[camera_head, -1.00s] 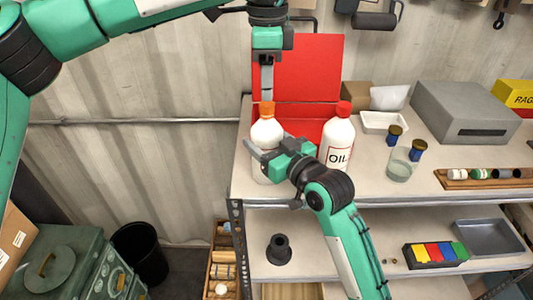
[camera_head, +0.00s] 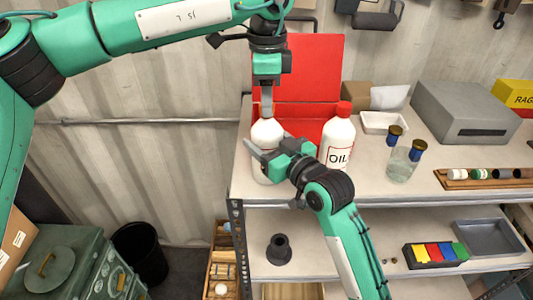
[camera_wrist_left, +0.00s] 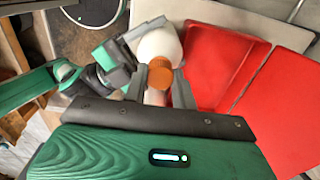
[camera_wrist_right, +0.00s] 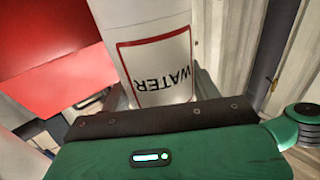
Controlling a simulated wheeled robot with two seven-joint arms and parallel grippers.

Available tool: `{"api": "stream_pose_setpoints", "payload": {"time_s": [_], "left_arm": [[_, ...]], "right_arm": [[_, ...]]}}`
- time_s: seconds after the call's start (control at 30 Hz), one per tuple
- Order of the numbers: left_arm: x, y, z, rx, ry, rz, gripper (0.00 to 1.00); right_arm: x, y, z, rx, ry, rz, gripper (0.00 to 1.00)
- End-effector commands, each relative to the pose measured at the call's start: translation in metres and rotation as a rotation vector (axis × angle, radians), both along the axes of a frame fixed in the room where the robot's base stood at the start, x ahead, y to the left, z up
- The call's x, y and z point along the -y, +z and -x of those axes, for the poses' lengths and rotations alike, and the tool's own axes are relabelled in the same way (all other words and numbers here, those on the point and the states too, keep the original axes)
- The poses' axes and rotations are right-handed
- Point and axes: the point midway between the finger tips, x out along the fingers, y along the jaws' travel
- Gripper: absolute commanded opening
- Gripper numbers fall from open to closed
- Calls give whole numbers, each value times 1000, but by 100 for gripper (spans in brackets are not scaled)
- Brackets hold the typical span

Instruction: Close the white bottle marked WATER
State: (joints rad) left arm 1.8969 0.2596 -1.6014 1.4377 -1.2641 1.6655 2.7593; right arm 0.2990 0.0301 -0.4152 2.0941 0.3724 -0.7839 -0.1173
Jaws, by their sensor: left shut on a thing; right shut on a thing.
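The white bottle (camera_head: 266,131) stands upright at the left end of the shelf top. Its label reads WATER in the right wrist view (camera_wrist_right: 160,60). My right gripper (camera_head: 262,156) is shut around the bottle's body from the front. My left gripper (camera_head: 267,113) points straight down over the bottle's top. In the left wrist view an orange cap (camera_wrist_left: 160,74) sits between its fingers, in line with the bottle (camera_wrist_left: 161,43). The fingers hide the cap in the head view. I cannot tell whether the cap is seated on the neck.
A white bottle with a red cap marked OIL (camera_head: 337,138) stands close to the right. A red open box (camera_head: 312,70) is behind both bottles. A glass jar (camera_head: 401,168), a grey box (camera_head: 464,112) and a small tray (camera_head: 384,122) are further right.

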Motion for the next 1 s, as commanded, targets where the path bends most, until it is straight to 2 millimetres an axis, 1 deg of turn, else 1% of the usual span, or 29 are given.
{"api": "stream_pose_setpoints", "payload": {"time_s": [0.13,0.27,1.0], "left_arm": [[0,0,-1,1,-30,0,0],[0,-1,-1,0,-172,-1,0],[0,-1,-2,0,-1369,3,0]], "right_arm": [[0,1,0,1,1,-1,0],[0,1,0,2,1,0,0],[0,1,1,2,1,0,0]]}}
